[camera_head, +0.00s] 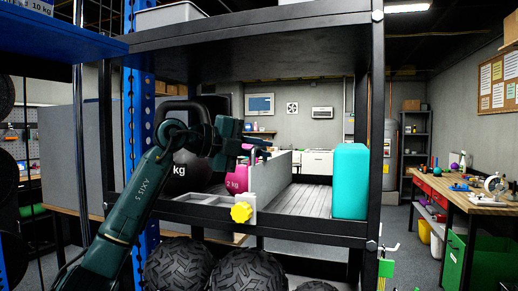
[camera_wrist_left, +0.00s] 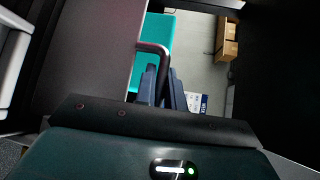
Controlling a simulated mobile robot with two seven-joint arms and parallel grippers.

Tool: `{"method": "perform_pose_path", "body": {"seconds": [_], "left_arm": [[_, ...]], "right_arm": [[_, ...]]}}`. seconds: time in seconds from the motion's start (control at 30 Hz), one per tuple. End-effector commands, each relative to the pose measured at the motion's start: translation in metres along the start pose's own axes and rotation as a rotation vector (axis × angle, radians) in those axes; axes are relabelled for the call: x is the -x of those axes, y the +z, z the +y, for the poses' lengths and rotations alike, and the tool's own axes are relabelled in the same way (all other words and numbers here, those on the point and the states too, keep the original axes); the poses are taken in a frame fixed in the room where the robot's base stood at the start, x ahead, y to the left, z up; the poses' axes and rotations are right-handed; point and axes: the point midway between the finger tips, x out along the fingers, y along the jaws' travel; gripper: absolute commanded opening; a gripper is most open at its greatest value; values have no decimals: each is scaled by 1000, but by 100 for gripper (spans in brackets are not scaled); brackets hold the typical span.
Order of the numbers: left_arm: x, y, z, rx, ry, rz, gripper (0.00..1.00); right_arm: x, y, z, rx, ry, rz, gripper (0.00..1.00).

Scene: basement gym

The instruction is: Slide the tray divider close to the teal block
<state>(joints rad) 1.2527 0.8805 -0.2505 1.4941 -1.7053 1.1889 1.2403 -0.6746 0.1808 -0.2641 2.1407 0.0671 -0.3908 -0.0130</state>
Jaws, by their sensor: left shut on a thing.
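The tray divider (camera_head: 272,178) is an upright grey plate with a yellow knob (camera_head: 241,212) at its front, standing on the slatted shelf tray (camera_head: 305,200). The teal block (camera_head: 350,182) stands upright at the tray's right end, with bare slats between it and the divider. My left gripper (camera_head: 262,151) is at the divider's top edge. In the left wrist view its dark fingers (camera_wrist_left: 163,88) are shut on the divider's dark bar handle (camera_wrist_left: 155,48). The plate (camera_wrist_left: 92,50) and part of the teal block (camera_wrist_left: 156,30) show there too. My right gripper is out of view.
A pink kettlebell (camera_head: 236,180) and a dark weight (camera_head: 190,170) stand left of the divider. An upper shelf board (camera_head: 250,58) hangs above and a black post (camera_head: 376,130) stands at the right. Tires (camera_head: 245,270) lie below. The slats between divider and block are clear.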

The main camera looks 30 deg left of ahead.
Motion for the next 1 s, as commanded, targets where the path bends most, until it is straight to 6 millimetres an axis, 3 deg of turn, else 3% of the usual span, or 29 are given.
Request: {"method": "perform_pose_path", "body": {"seconds": [0.23, 0.6, 1.0], "left_arm": [[-6, -6, -3, -2, 3, 1, 0], [-63, -63, -19, -1, 1, 2, 0], [-69, -70, -20, 1, -1, 1, 0]], "right_arm": [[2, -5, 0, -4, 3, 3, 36], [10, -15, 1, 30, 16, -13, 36], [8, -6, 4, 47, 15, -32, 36]]}}
